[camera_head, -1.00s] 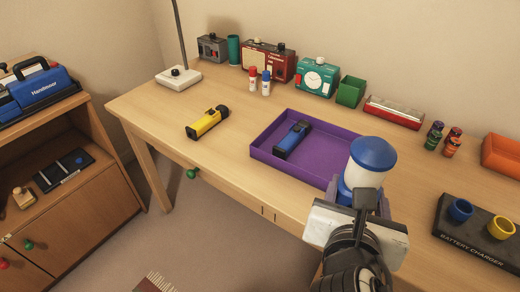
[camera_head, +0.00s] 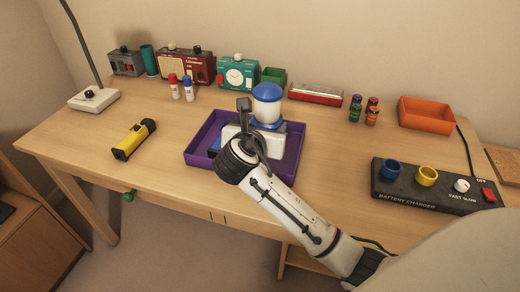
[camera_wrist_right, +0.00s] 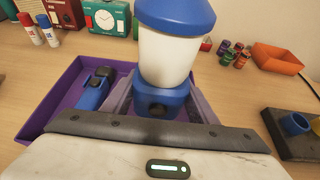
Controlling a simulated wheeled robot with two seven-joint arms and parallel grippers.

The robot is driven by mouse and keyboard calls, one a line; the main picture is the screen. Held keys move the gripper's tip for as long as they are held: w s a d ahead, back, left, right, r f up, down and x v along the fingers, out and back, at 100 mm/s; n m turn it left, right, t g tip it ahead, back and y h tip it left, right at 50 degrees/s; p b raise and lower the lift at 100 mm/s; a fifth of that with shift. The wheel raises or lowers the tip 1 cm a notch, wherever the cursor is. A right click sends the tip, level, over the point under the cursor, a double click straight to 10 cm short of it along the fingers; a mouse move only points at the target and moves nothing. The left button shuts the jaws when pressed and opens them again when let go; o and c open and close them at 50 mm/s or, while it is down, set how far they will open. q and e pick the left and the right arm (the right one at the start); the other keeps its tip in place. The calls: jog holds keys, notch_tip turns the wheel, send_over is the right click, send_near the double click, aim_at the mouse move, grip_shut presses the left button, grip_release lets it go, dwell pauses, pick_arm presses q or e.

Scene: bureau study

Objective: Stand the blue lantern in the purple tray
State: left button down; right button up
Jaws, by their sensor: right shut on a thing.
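The blue lantern (camera_head: 267,107), with a blue cap, white body and blue base, is upright in my right gripper (camera_head: 262,130). In the right wrist view the lantern (camera_wrist_right: 168,55) stands between the fingers (camera_wrist_right: 160,100), which are shut on its blue base. The purple tray (camera_head: 198,162) lies on the desk behind and under the gripper; its wall also shows in the right wrist view (camera_wrist_right: 38,100). The lantern appears over the tray; whether its base touches the floor is hidden. My left gripper is out of view.
A blue flashlight (camera_wrist_right: 95,90) lies in the tray's left part, beside the lantern. A yellow flashlight (camera_head: 133,139) lies left of the tray. A black battery charger (camera_head: 430,188) and an orange bin (camera_head: 427,114) are at right.

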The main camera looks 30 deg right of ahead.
notch_tip(320, 180, down, 7)
jog(key=shift+f+b, duration=0.15)
jog(key=shift+b, duration=0.7)
jog(key=o, duration=1.3)
jog(key=shift+f, duration=0.15)
jog(key=shift+s+a+r, duration=0.15)
jog(key=shift+a+r, duration=0.1)
jog(key=shift+r, duration=0.05)
jog(key=p+v, duration=0.2)
jog(key=v, duration=0.8)
jog(key=shift+s+a+r, duration=0.1)
jog(key=shift+s+a, duration=0.1)
jog(key=shift+s, duration=0.05)
jog(key=shift+s+a+r, duration=0.1)
jog(key=shift+s+a, duration=0.15)
jog(key=shift+s, duration=0.05)
